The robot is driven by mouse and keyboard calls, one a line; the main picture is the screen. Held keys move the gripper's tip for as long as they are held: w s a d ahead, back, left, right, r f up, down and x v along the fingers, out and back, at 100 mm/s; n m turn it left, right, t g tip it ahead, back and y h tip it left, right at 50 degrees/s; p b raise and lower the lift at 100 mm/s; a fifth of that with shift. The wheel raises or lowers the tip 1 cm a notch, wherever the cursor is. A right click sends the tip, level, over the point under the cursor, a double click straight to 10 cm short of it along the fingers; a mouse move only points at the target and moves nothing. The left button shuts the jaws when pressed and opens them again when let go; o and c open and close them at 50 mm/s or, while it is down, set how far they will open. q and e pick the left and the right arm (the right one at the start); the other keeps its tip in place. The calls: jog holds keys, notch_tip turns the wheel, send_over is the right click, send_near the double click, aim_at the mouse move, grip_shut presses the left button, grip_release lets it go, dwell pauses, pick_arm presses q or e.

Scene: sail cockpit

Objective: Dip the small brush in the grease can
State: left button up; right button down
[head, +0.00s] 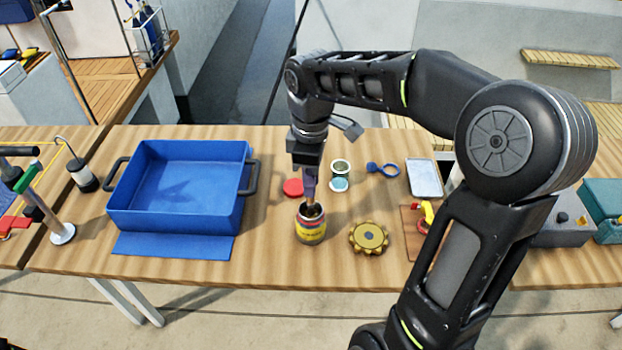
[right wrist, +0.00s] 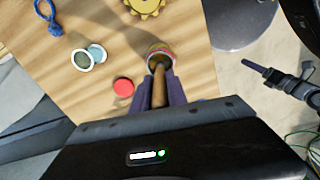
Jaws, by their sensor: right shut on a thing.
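The grease can (head: 311,228), a small yellow and red open tin, stands on the wooden table in the middle of the head view. My right gripper (head: 309,185) points down right above it, shut on the small brush (right wrist: 159,88). The brush's brown handle shows between the fingers in the right wrist view, and its lower end reaches the can's mouth (right wrist: 160,55). The bristles are hidden, so I cannot tell how deep they are. My left gripper is not in view.
A blue bin (head: 180,215) stands to the left. A red lid (head: 293,188), a small open jar (head: 340,172) and a brass gear (head: 369,237) lie close around the can. A blue shackle (head: 382,169) and a grey tray (head: 424,180) are farther right.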

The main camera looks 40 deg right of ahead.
jog(key=shift+f+b, duration=0.3)
jog(key=shift+f, duration=0.15)
dwell(0.3)
jog(key=shift+f, duration=0.1)
dwell(1.1)
notch_tip(320, 180, up, 7)
jog(key=p, duration=0.6)
dwell(0.9)
